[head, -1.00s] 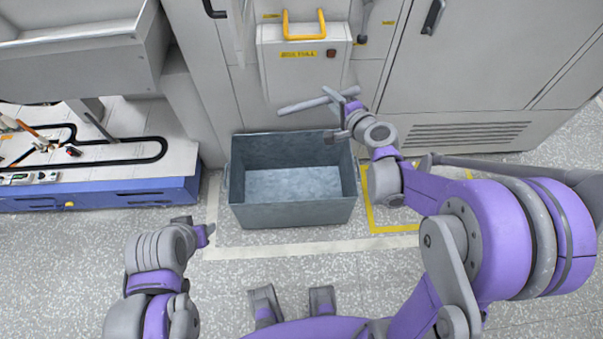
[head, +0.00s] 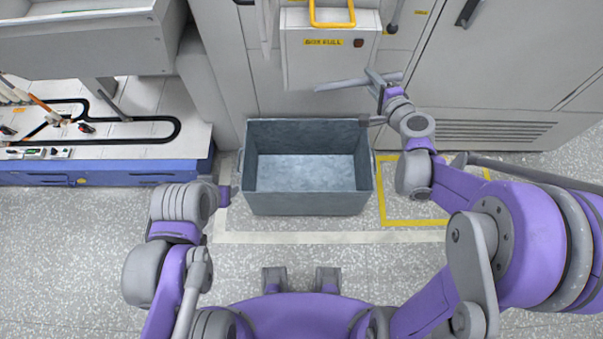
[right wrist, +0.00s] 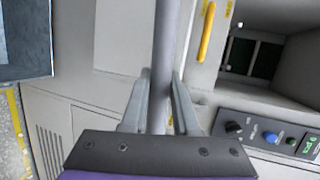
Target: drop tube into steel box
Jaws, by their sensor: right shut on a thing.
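A grey tube (head: 343,84) is held crosswise in my right gripper (head: 380,82), up above the back right side of the steel box. In the right wrist view the tube (right wrist: 163,55) runs upright between the two fingers, and the right gripper (right wrist: 160,108) is shut on it. The open-topped steel box (head: 305,204) stands on the floor in the middle of the head view and looks empty inside. A corner of the steel box (right wrist: 25,70) shows at top left in the right wrist view. My left gripper (head: 224,196) is left of the box, its fingers not clear.
Grey cabinets (head: 500,70) with a yellow-handled panel (head: 330,58) stand behind the box. A blue-edged bench (head: 110,175) with bobbins is at left. Yellow tape (head: 410,222) marks floor right of the box. Floor in front is clear.

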